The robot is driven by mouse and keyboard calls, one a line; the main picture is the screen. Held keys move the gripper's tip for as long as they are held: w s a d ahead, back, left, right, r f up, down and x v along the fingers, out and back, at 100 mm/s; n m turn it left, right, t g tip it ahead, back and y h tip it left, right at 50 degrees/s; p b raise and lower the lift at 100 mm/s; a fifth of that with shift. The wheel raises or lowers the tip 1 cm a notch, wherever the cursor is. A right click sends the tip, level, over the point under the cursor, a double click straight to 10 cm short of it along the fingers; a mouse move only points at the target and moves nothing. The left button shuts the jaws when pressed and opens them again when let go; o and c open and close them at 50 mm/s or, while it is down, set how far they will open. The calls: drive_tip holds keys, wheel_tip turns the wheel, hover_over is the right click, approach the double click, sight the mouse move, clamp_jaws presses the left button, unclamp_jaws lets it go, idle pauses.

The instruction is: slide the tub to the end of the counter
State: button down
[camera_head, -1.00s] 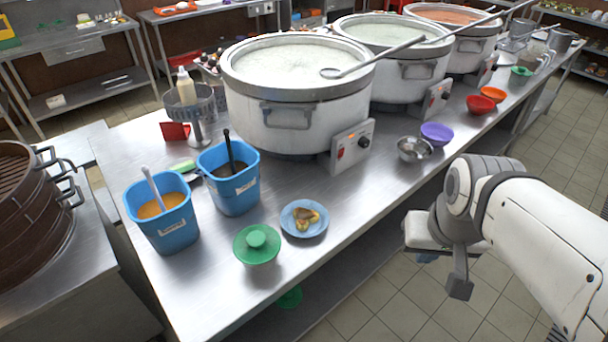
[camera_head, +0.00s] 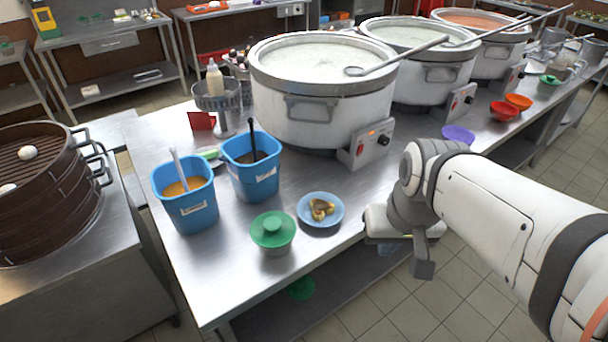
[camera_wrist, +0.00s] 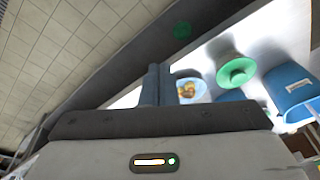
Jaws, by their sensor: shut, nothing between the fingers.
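A squat metal tub with a green lid (camera_head: 273,232) stands on the steel counter (camera_head: 230,285) near its front edge, and its green lid shows in the wrist view (camera_wrist: 237,72). Two open blue tubs stand behind it. The left one (camera_head: 190,212) holds orange food and a light-handled utensil; the right one (camera_head: 255,184) holds dark contents and a black-handled utensil. My gripper (camera_wrist: 155,84) is shut and empty. In the head view it is at the counter's front edge, right of the lidded tub and apart from it; its fingertips are hard to make out there.
A blue plate of food (camera_head: 333,217) lies between the lidded tub and my gripper. Large white stockpots (camera_head: 320,105) line the back. A red card (camera_head: 202,121) stands left of them. The near-left counter corner is bare. A green object (camera_head: 301,289) sits on the lower shelf.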

drive_tip(key=w+a+f+m+g+y+b, duration=0.1)
drive_tip(key=w+a+f+g+y+b, duration=0.2)
drive_tip(key=f+b, duration=0.35)
drive_tip(key=w+a+f+g+y+b, duration=0.1)
drive_tip(key=w+a+f+y+b, duration=0.15)
drive_tip(key=f+y+b, duration=0.45)
drive_tip(key=w+d+f+m+t+y+b, duration=0.1)
drive_tip(key=w+d+f+t+y+b, duration=0.25)
drive_tip(key=w, duration=0.35)
drive_tip(key=w+d+f+m+t+y+b, duration=0.1)
drive_tip(key=w+d+f+t+y+b, duration=0.15)
drive_tip(key=w+f+y+b, duration=0.4)
drive_tip(key=w+a+h, duration=0.1)
drive_tip(key=a, duration=0.2)
drive_tip(key=w+a+r+h+p, duration=0.1)
drive_tip(key=a, duration=0.2)
drive_tip(key=w+a+r, duration=0.1)
drive_tip(key=a, duration=0.2)
drive_tip(key=shift+a+h+p, duration=0.25)
drive_tip(key=shift+h+p, duration=0.15)
drive_tip(key=a, duration=0.1)
drive_tip(key=s+a, duration=0.1)
drive_tip(key=a, duration=0.1)
drive_tip(key=shift+s+a, duration=0.1)
drive_tip(key=shift+s, duration=0.1)
drive_tip(key=shift+s+a, duration=0.2)
drive_tip(key=shift+a, duration=0.2)
drive_tip(key=shift+a+f, duration=0.1)
